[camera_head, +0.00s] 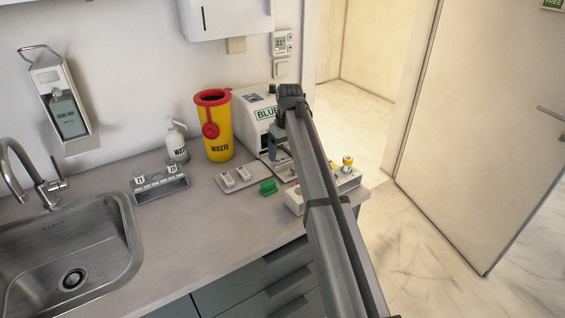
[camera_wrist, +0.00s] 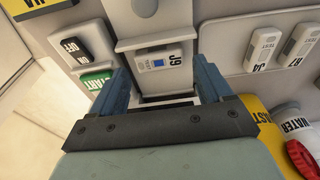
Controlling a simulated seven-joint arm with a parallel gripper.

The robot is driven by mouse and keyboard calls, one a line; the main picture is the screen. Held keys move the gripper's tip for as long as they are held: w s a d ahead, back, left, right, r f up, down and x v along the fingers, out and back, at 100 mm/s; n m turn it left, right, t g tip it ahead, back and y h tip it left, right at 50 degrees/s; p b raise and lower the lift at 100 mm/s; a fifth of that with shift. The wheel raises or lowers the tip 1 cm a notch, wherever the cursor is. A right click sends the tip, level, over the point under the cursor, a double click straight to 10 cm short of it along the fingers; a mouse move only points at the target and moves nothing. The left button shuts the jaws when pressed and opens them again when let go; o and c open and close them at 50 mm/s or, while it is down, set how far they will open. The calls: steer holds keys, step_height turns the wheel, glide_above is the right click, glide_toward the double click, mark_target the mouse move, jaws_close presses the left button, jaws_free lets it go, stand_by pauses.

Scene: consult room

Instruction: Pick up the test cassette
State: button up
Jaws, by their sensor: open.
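The same pair shows on the grey tray (camera_head: 252,186) left of my arm in the head view. A light grey piece with a small blue display and the label J9 (camera_wrist: 167,62) sits between my fingertips in the wrist view. My gripper (camera_wrist: 160,80) is open, a finger on either side of this piece; I cannot tell whether they touch. In the head view my arm partly hides it.
A white machine marked BLUE (camera_head: 256,122), a yellow WASTE bin (camera_head: 219,140) and a pump bottle (camera_head: 176,142) stand along the wall. The sink (camera_head: 70,262) is left; clear counter lies in front.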

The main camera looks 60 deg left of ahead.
mark_target(283, 159)
steer(key=shift+a+f, duration=0.15)
steer(key=shift+f, duration=0.6)
steer(key=shift+a+f, duration=0.1)
steer(key=shift+f, duration=0.65)
steer(key=shift+c, duration=0.4)
steer(key=c, duration=0.8)
steer(key=shift+r, duration=0.15)
step_height(283, 159, up, 10)
steer(key=shift+f, duration=0.1)
